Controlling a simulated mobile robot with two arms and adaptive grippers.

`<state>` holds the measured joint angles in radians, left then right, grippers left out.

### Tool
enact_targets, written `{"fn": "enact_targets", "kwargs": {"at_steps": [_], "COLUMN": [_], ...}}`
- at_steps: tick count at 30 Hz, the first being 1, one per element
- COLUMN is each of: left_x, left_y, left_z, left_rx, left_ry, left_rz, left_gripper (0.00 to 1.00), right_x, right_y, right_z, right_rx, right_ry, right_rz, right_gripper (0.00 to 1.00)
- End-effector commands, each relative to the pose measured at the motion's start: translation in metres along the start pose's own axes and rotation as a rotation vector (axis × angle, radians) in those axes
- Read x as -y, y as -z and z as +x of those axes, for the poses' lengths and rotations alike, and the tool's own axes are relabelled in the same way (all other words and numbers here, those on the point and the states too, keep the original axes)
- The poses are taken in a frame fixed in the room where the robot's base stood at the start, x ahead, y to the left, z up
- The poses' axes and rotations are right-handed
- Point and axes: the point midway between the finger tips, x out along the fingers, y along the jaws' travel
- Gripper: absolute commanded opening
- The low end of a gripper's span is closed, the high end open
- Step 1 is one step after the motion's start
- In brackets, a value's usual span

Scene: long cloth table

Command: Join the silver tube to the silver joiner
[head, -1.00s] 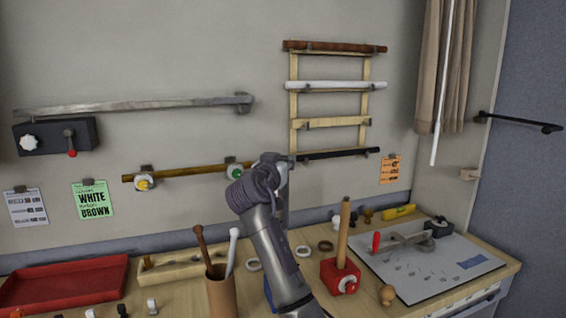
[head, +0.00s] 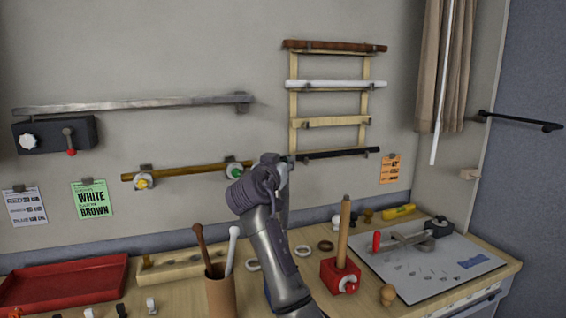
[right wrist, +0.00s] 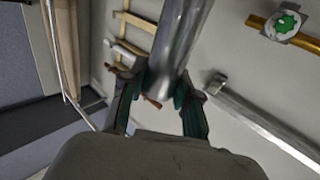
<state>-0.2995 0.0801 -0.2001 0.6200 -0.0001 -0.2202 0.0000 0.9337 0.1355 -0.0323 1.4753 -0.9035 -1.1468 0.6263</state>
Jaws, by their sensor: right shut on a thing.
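A silver tube (right wrist: 180,45) is held between the fingers of my right gripper (right wrist: 163,92) in the right wrist view. In the head view my right gripper is mostly hidden behind its own wrist, in front of the wall, and the held tube cannot be made out clearly. A long silver rail (head: 130,105) runs along the wall at the left; it also shows in the right wrist view (right wrist: 265,125), apart from the held tube. A small grey fitting (head: 243,102) is at its right end; I cannot tell whether it is the silver joiner. My left gripper is out of view.
A brown wall rod (head: 190,172) carries yellow and green-centred fittings. A wooden rack (head: 330,122) holds rods. On the table stand a red tray (head: 65,285), a brown cup (head: 220,295) with sticks and a red block (head: 340,277) with an upright rod.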

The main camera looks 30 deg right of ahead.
Motion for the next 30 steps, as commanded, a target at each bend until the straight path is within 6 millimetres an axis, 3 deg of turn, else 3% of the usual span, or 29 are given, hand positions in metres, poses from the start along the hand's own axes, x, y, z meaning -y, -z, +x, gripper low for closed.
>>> {"fn": "enact_targets", "kwargs": {"at_steps": [30], "left_x": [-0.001], "left_y": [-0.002], "left_z": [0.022], "left_rx": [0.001], "left_ry": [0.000], "left_rz": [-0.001], "left_gripper": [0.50], "right_x": [0.000], "right_y": [-0.026], "right_z": [0.000], "right_rx": [-0.001], "right_ry": [0.000], "right_rz": [0.001], "right_gripper": [0.00]}}
